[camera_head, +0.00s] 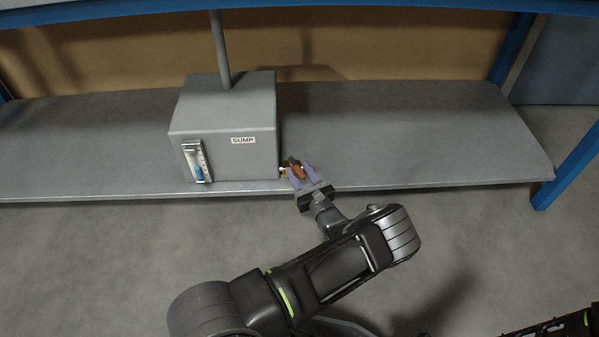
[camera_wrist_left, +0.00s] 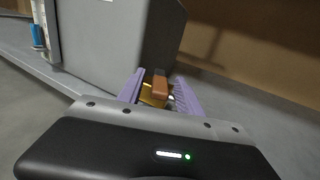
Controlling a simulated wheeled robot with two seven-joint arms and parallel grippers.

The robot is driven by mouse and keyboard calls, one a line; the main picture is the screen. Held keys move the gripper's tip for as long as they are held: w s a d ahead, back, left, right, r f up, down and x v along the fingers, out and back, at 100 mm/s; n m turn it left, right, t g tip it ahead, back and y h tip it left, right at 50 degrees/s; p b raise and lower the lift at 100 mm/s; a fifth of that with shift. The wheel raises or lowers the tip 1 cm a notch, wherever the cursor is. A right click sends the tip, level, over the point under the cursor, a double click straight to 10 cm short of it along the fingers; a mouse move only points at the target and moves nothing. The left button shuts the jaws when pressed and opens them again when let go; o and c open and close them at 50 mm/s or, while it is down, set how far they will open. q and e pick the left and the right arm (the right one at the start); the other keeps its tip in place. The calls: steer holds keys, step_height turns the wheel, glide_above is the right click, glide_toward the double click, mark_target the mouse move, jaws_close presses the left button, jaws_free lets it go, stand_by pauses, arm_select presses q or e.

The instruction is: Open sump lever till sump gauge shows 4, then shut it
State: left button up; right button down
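The grey sump box (camera_head: 222,125), labelled SUMP, stands on the shelf. Its sump gauge (camera_head: 196,162) is on the front face at left, with blue in the lower part of the tube; its numbers are too small to read. The sump lever (camera_head: 297,172), with an orange-brown handle and a brass valve body, is low at the box's right side. My left gripper (camera_head: 296,170) has its purple fingers spread on either side of the handle. In the left wrist view the lever (camera_wrist_left: 160,86) sits between the fingers with gaps visible. My right gripper is out of view.
The grey shelf (camera_head: 420,135) is bare to the right of the box. A pipe (camera_head: 219,50) rises from the box top. A blue post (camera_head: 570,165) stands at the shelf's right end, and a blue beam (camera_head: 300,8) crosses above.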

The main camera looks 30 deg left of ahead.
arm_select(q)
steer(key=shift+s+d, duration=0.1)
steer(key=p+v, duration=0.2)
steer(key=v, duration=0.4)
steer(key=shift+s+d+r, duration=0.1)
steer(key=shift+s+d, duration=0.05)
steer(key=shift+d, duration=0.15)
steer(key=shift+s+d+p, duration=0.25)
steer(key=shift+d+p, duration=0.05)
steer(key=shift+d, duration=0.05)
